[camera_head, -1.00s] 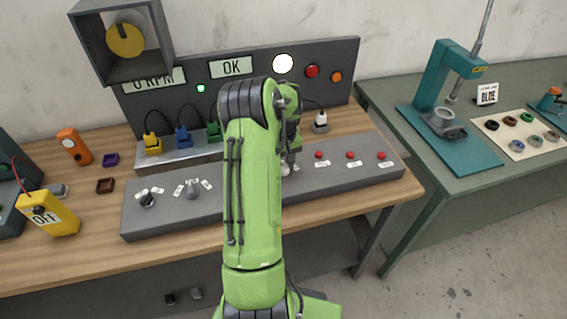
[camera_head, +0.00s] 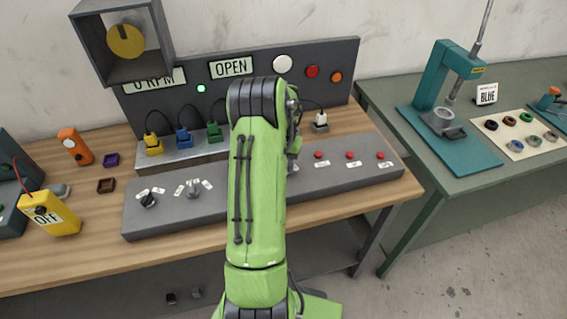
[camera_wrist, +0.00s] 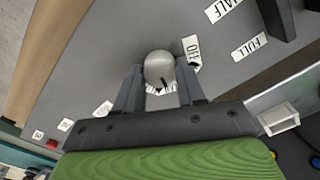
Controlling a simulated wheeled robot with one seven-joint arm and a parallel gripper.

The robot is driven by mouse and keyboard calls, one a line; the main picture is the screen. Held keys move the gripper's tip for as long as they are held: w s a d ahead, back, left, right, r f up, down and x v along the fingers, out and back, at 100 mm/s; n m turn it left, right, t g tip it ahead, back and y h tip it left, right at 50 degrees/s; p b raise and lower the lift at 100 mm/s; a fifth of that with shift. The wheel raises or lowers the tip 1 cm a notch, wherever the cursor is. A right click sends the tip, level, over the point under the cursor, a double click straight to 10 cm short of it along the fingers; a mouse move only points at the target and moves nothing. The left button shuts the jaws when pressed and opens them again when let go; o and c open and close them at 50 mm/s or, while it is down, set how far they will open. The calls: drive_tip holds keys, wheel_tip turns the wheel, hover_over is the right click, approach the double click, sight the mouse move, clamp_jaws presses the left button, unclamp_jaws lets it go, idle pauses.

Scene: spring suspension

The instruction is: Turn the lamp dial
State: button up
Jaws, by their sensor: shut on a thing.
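A round silver dial knob (camera_wrist: 159,66) stands on the grey panel in the wrist view, with a label reading OFF beside it. My gripper (camera_wrist: 160,80) is shut on this knob, one finger on each side. Labels reading HALF (camera_wrist: 222,8) and FULL (camera_wrist: 250,46) lie farther up and right. In the head view my arm hides my gripper and the held knob. The round white lamp (camera_head: 282,64) on the back board looks dull white. The sign (camera_head: 231,67) left of it reads OPEN.
The grey control panel (camera_head: 235,203) also bears a black knob (camera_head: 148,200), a grey knob (camera_head: 193,190) and red buttons on the right. Yellow (camera_head: 153,146), blue (camera_head: 183,142) and green (camera_head: 214,134) plugs stand behind it. A yellow meter (camera_head: 50,215) sits at left.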

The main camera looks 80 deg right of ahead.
drive_tip(key=shift+m, duration=0.5)
drive_tip(key=o, duration=1.1)
drive_tip(key=shift+c, duration=0.2)
wheel_tip(320, 180, up, 16)
drive_tip(key=p, duration=0.2)
drive_tip(key=shift+f, duration=0.1)
